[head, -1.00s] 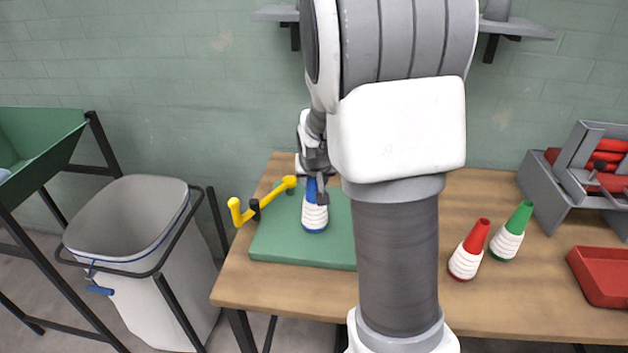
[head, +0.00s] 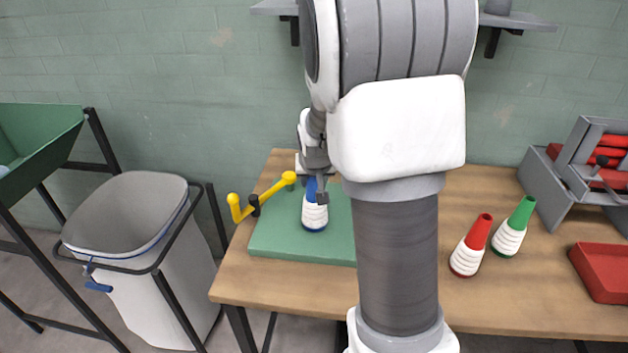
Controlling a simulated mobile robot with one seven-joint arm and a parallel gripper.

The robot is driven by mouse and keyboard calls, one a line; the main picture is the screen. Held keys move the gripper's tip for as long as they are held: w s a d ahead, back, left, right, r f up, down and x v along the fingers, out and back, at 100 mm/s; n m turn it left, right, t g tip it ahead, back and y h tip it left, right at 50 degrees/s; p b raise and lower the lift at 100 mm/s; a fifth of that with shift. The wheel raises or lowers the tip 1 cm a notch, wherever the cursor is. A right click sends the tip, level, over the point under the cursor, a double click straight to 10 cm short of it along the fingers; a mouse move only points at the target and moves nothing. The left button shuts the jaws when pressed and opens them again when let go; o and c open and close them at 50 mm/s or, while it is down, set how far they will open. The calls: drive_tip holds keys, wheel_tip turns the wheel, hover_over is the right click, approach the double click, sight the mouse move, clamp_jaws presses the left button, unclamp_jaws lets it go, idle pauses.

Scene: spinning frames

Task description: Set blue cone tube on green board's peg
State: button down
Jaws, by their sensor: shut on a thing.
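The blue cone tube (head: 314,215), wound with white yarn and showing a blue tip and blue base rim, stands upright over the green board (head: 280,249). My gripper (head: 316,190) is shut on its blue top from above. The tube's base looks at or very close to the board's surface; I cannot tell whether it touches. The peg under the tube is not visible. My arm hides the right part of the board.
A yellow crank handle (head: 270,196) rises at the board's left. A red cone tube (head: 471,246), a green cone tube (head: 513,228), a red tray (head: 603,272) and a grey rack (head: 572,180) stand on the right. A lined bin (head: 130,225) stands left of the table.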

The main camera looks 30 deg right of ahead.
drive_tip(key=shift+f, duration=0.1)
drive_tip(key=shift+c, duration=1.8)
unclamp_jaws()
drive_tip(key=p+v, duration=0.2)
drive_tip(key=v, duration=1.5)
drive_tip(key=shift+r, duration=0.25)
drive_tip(key=shift+a, duration=0.1)
drive_tip(key=s+a+r+n+y+p, duration=0.1)
drive_tip(key=s+a+r+n+p, duration=0.1)
drive_tip(key=s+a, duration=0.3)
drive_tip(key=s+a+r+n+y+p, duration=0.1)
drive_tip(key=s+a+r, duration=0.3)
drive_tip(key=s, duration=0.8)
drive_tip(key=shift+s+a+n+g+p, duration=0.3)
drive_tip(key=shift+a+n+p, duration=0.5)
drive_tip(key=shift+a, duration=0.3)
